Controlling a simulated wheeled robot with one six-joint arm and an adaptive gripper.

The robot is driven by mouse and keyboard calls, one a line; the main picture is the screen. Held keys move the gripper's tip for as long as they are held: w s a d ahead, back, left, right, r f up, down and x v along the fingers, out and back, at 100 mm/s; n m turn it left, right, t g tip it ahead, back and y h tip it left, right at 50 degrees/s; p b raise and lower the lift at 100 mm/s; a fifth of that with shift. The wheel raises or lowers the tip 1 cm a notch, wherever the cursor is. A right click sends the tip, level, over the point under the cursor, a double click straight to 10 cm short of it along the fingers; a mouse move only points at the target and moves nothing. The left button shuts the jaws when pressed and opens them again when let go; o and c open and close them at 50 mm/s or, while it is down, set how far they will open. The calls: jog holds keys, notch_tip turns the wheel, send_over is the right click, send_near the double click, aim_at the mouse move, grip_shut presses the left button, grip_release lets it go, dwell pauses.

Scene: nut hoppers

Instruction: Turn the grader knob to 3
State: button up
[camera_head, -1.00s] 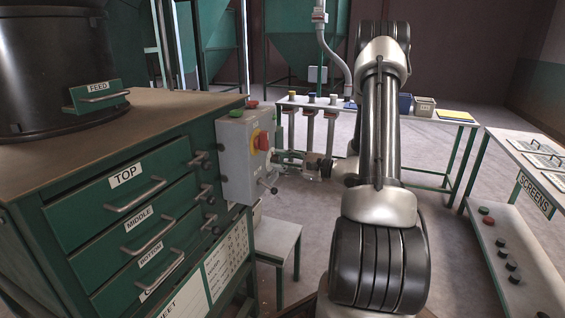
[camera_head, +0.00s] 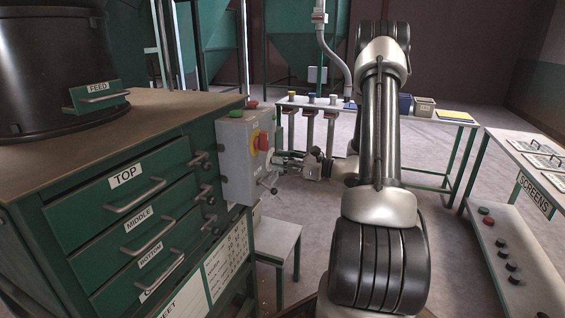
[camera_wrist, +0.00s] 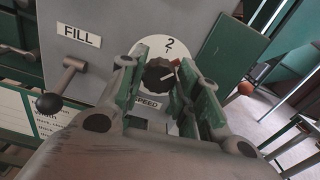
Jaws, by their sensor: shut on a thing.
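The grader knob (camera_wrist: 157,75) is a round black knob with a white pointer line, on a pale dial plate (camera_wrist: 147,48) marked "2" at the top, with a "SPEED" label (camera_wrist: 148,102) below. The pointer line slants to the upper right, past the 2; the dial's right side is hidden by a finger. My gripper (camera_wrist: 157,86) has one green-padded finger on each side of the knob and is shut on it. In the head view my gripper (camera_head: 284,158) reaches the right face of the grey control box (camera_head: 234,160); the knob cannot be made out there.
A lever with a black ball (camera_wrist: 49,103) sits under the "FILL" label (camera_wrist: 79,34), left of the knob. A red and yellow switch (camera_head: 263,141) is on the box. The green drawer cabinet (camera_head: 90,215) stands left. A white stool (camera_head: 275,238) is below the box.

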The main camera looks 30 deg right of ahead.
jog(key=m, duration=0.3)
jog(key=shift+m, duration=0.3)
dwell(0.3)
jog(key=o, duration=1)
jog(key=shift+d, duration=0.1)
jog(key=v, duration=1.2)
